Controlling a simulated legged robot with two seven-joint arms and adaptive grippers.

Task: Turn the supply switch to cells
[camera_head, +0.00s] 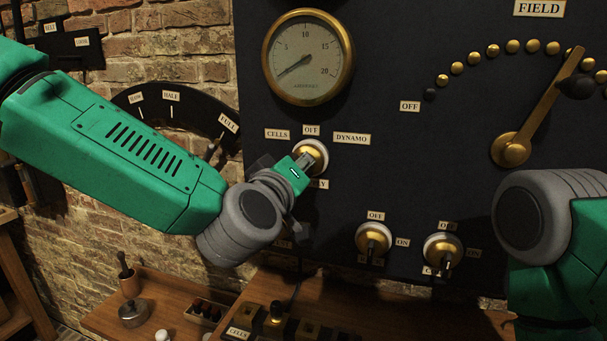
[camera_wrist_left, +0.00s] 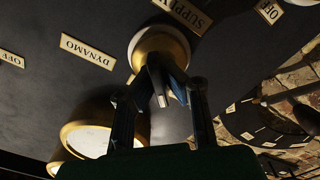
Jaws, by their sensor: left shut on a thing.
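The supply switch (camera_head: 315,152) is a brass knob on a white base on the dark panel, with CELLS (camera_head: 277,134), OFF (camera_head: 311,130) and DYNAMO (camera_head: 351,139) labels around it. My left gripper (camera_head: 305,163) is at the switch, partly covering it and the SUPPLY label below. In the left wrist view, turned over, the gripper's fingers (camera_wrist_left: 161,90) are shut on the switch's dark handle, in front of the brass base (camera_wrist_left: 160,42). Which label the handle points to is hidden. My right arm shows at the right edge; its gripper is out of view.
An ammeter (camera_head: 308,57) sits above the switch. Two smaller brass switches (camera_head: 374,240) (camera_head: 443,250) are at lower right. The field lever (camera_head: 540,110) is at upper right. A quadrant lever (camera_head: 213,148) is on the brick wall.

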